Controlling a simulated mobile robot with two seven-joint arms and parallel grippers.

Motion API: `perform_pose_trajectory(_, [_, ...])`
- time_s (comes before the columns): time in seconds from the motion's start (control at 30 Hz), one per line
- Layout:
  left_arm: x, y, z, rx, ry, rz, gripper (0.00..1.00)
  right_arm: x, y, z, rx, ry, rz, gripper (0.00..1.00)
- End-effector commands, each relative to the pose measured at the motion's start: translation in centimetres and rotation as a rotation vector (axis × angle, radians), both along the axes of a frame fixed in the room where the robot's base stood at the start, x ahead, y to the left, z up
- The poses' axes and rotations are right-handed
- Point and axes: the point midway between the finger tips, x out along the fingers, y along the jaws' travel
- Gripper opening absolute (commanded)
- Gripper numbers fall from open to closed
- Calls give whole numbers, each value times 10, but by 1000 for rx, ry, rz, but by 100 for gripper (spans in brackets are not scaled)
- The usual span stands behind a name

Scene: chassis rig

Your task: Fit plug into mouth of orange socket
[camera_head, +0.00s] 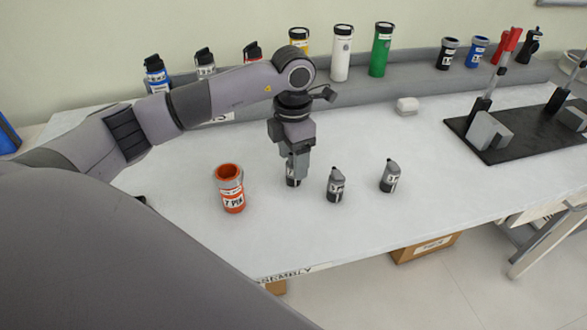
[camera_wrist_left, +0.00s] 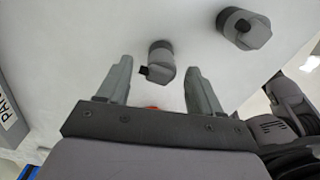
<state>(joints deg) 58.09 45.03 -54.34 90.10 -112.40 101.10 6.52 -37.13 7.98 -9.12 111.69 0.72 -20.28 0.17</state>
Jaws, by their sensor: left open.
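The orange socket (camera_head: 229,189), a cup with an open mouth and a "7 PIN" label, stands upright on the white table. A grey and black plug (camera_head: 292,180) stands right of it, partly hidden under my left gripper (camera_head: 295,168). In the left wrist view this plug (camera_wrist_left: 160,62) shows between the two open, apart fingers of my left gripper (camera_wrist_left: 158,66); I cannot tell whether they touch it. A second plug (camera_head: 336,186) stands to its right, also in the left wrist view (camera_wrist_left: 245,28). A third plug (camera_head: 389,176) stands further right. My right gripper is out of view.
Several coloured cylinders, such as a green one (camera_head: 381,50) and a white one (camera_head: 341,53), stand along the grey back ledge (camera_head: 425,70). A black base plate (camera_head: 520,136) with clamps is at the right. The front right tabletop is clear.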

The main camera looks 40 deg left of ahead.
Motion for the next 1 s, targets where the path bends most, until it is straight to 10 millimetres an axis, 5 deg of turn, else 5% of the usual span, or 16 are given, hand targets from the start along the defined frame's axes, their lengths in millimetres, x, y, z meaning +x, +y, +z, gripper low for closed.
perform_pose_trajectory(0.2, [1,-3,-31,0,2,-1,65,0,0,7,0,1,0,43])
perform_pose_trajectory(0.5, [1,-3,-37,-1,0,-2,65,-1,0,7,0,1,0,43])
perform_pose_trajectory(0.7, [1,-3,-37,-1,0,-2,3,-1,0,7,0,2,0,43])
perform_pose_trajectory(1.0, [2,-3,-36,-1,0,-2,0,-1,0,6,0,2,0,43])
